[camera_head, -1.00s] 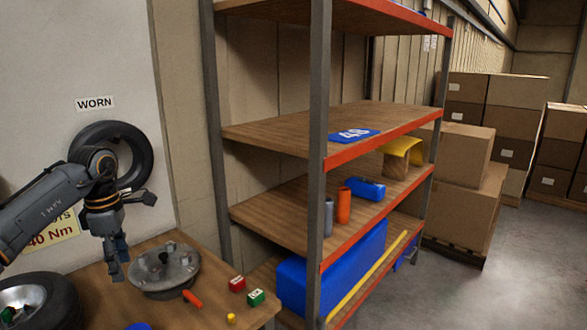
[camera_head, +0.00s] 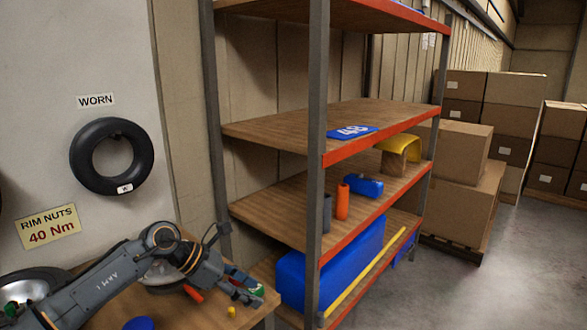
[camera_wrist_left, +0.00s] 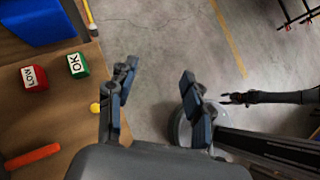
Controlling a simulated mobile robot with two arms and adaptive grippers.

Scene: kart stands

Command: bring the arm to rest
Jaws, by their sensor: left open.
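My left gripper (camera_head: 250,290) is at the right end of the bench in the head view, with its arm stretched low across the bench from the left. In the left wrist view its two fingers (camera_wrist_left: 158,95) are spread with nothing between them, over grey floor beside the bench edge. Another dark arm with a small gripper (camera_wrist_left: 235,98), apparently my right one, shows at the right of the wrist view; whether it is open is unclear. The head view does not show the right arm.
The bench (camera_wrist_left: 80,120) bears a green OK block (camera_wrist_left: 77,66), a red LOW block (camera_wrist_left: 35,78), an orange piece (camera_wrist_left: 32,156) and a yellow knob (camera_wrist_left: 95,108). A metal hub (camera_head: 163,276) is partly hidden by my arm. Shelving (camera_head: 316,200) stands close on the right.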

